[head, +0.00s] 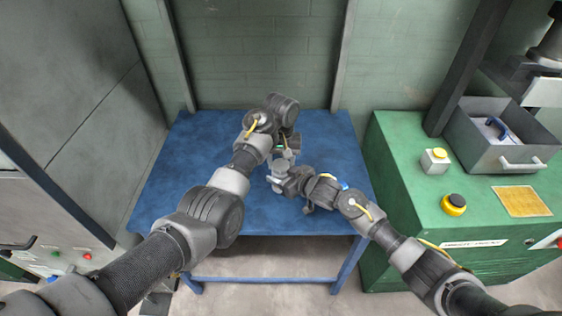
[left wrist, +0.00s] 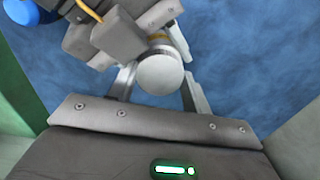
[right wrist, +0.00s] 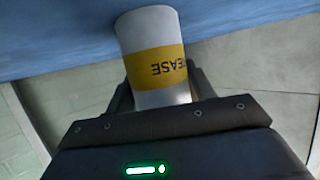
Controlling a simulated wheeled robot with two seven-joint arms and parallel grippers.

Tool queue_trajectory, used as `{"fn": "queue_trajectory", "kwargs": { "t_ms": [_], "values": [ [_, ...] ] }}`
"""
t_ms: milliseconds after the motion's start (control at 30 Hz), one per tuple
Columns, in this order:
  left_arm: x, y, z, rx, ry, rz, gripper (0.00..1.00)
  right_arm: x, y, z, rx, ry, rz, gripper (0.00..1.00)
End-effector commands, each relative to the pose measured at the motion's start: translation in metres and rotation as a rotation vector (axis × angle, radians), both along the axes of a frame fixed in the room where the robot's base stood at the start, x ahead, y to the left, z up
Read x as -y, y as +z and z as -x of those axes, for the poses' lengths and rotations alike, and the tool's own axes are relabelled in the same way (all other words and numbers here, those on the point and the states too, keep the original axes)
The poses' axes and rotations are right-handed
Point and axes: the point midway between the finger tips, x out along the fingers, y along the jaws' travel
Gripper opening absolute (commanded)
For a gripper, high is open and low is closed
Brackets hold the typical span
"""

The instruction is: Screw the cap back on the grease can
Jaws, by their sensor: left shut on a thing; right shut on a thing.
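The grease can (right wrist: 157,62) is pale with a yellow band lettered in black, partly readable as "EASE". My right gripper (right wrist: 160,92) is shut around its side. My left gripper (left wrist: 158,80) is shut on the round, pale grey cap (left wrist: 160,75), with one finger on each side. In the left wrist view the cap lines up with the can, whose yellow band (left wrist: 158,37) shows just behind it. I cannot tell whether the threads are engaged. In the head view both grippers meet above the table, where the can (head: 279,164) is small and partly hidden.
The blue table (head: 190,190) looks bare around my arms. A green cabinet (head: 400,200) stands at the right, with a yellow-topped button box (head: 436,162), a black and yellow knob (head: 453,204) and a grey metal bin (head: 510,155). A green wall is behind the table.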

Motion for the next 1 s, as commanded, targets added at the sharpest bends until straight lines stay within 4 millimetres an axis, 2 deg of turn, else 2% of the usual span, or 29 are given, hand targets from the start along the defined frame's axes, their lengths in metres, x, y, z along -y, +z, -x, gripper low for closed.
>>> {"fn": "queue_trajectory", "kwargs": {
  "t_ms": [33, 167, 200, 433, 733, 1000],
  "values": [
    [0.000, 0.000, 0.000, 0.001, 0.001, 0.000, 0.53, 0.000, 0.000, 0.000, 0.000, 0.000, 0.000, 0.00],
    [0.000, 0.000, 0.000, 0.001, 0.002, 0.000, 0.70, 0.000, 0.000, 0.000, 0.000, 0.000, 0.000, 0.00],
    [0.000, 0.000, 0.000, 0.001, 0.002, 0.000, 0.70, 0.000, 0.000, 0.000, 0.000, 0.000, 0.000, 0.00],
    [0.000, 0.002, 0.000, 0.001, 0.003, 0.000, 0.70, 0.000, 0.000, 0.000, 0.000, 0.000, 0.000, 0.00],
    [0.001, 0.038, 0.000, 0.002, 0.002, 0.001, 0.70, 0.000, 0.000, 0.000, 0.000, 0.000, 0.000, 0.00],
    [0.000, 0.045, 0.000, 0.000, 0.003, 0.000, 0.70, 0.000, 0.000, 0.000, 0.000, 0.000, 0.000, 0.00]
  ]
}}
